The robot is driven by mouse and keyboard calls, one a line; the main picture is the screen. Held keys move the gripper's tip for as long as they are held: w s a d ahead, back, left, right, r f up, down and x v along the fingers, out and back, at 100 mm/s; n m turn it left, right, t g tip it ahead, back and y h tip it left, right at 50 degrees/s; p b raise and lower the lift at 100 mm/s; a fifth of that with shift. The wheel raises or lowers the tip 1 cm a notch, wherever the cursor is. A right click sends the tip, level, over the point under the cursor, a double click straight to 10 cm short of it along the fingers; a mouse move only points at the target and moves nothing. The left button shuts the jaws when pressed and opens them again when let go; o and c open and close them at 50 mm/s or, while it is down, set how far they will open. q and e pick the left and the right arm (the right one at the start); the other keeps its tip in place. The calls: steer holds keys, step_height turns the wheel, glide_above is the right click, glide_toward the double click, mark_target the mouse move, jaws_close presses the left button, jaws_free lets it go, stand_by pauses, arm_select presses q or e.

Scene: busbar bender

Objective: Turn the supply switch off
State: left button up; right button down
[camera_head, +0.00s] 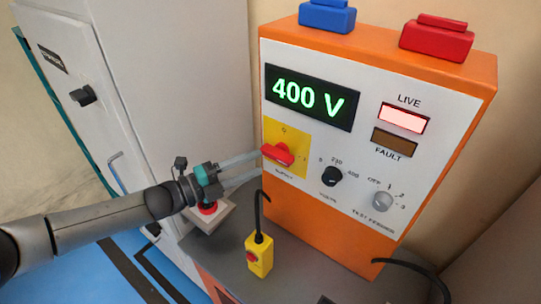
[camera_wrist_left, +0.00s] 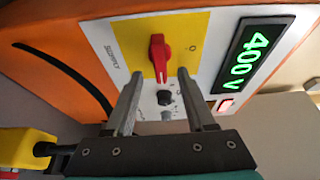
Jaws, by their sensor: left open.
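The supply switch (camera_head: 279,154) is a red rotary handle on a yellow plate (camera_head: 295,141) on the orange cabinet's white front panel. Its handle lies roughly level in the head view, across the plate; the O mark is above it. The wrist view shows the red handle (camera_wrist_left: 159,57) end-on to the gap between my fingers. My left gripper (camera_head: 257,165) is open. Contact cannot be told. My right gripper is not in view.
The display (camera_head: 311,97) reads 400 V and the LIVE lamp (camera_head: 404,117) is lit pale pink. A black voltage knob (camera_head: 332,176) and a grey knob (camera_head: 384,201) sit right of the switch. A yellow pendant (camera_head: 259,256) stands below on the grey bench. A red button box (camera_head: 211,216) is behind my gripper.

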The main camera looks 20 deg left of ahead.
mark_target(272, 157)
arm_select(q)
steer(key=shift+x, duration=2.7)
steer(key=shift+c, duration=0.3)
jaws_close()
